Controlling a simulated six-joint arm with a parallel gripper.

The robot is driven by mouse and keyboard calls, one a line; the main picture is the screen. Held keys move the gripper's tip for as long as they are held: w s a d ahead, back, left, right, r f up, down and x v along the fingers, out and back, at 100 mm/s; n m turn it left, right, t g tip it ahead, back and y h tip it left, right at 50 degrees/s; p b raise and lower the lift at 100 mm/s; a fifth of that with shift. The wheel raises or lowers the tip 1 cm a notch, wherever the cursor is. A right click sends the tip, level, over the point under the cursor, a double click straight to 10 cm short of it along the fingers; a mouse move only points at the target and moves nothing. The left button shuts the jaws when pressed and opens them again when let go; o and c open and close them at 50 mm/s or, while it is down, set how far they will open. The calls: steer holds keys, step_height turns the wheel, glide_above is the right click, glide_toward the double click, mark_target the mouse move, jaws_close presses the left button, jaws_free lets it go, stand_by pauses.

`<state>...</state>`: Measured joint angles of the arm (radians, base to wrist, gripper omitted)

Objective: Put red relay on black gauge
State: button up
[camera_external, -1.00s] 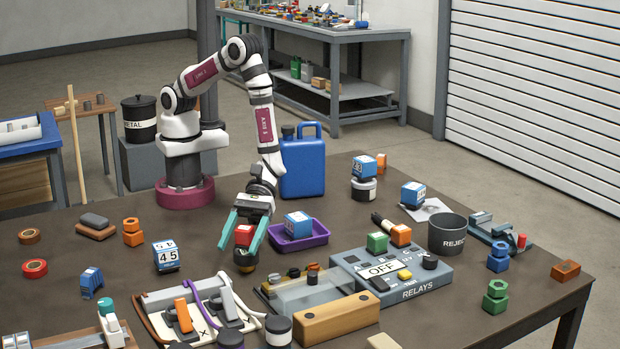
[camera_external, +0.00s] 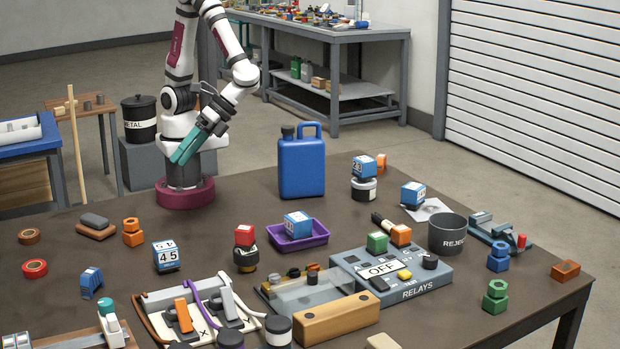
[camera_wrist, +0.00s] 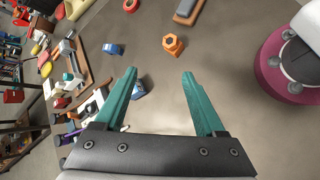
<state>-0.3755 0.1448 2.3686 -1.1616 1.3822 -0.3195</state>
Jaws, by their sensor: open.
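The red relay (camera_external: 244,235) sits on top of the black gauge (camera_external: 246,259), near the middle of the table, left of the purple tray. It looks upright and stays there with nothing holding it. My gripper (camera_external: 178,160) is raised well away from them, in front of my arm's base, with teal fingers. In the wrist view my gripper (camera_wrist: 158,78) is open, with nothing between the fingers. I cannot make out the relay or the gauge in the wrist view.
A purple tray (camera_external: 318,239) with a blue-and-white block stands right of the gauge. A blue jerrycan (camera_external: 302,168) stands behind it. A switch panel (camera_external: 190,320) and a relay box (camera_external: 420,280) are in front.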

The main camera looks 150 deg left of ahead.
steer(key=s+a+r+m+y, duration=0.3)
steer(key=s+a+m+y, duration=0.6)
steer(key=m, duration=0.6)
steer(key=shift+s+a+r+y, duration=0.15)
steer(key=shift+s+a+y, duration=0.25)
steer(key=shift+s+y, duration=0.4)
steer(key=shift+w, duration=0.15)
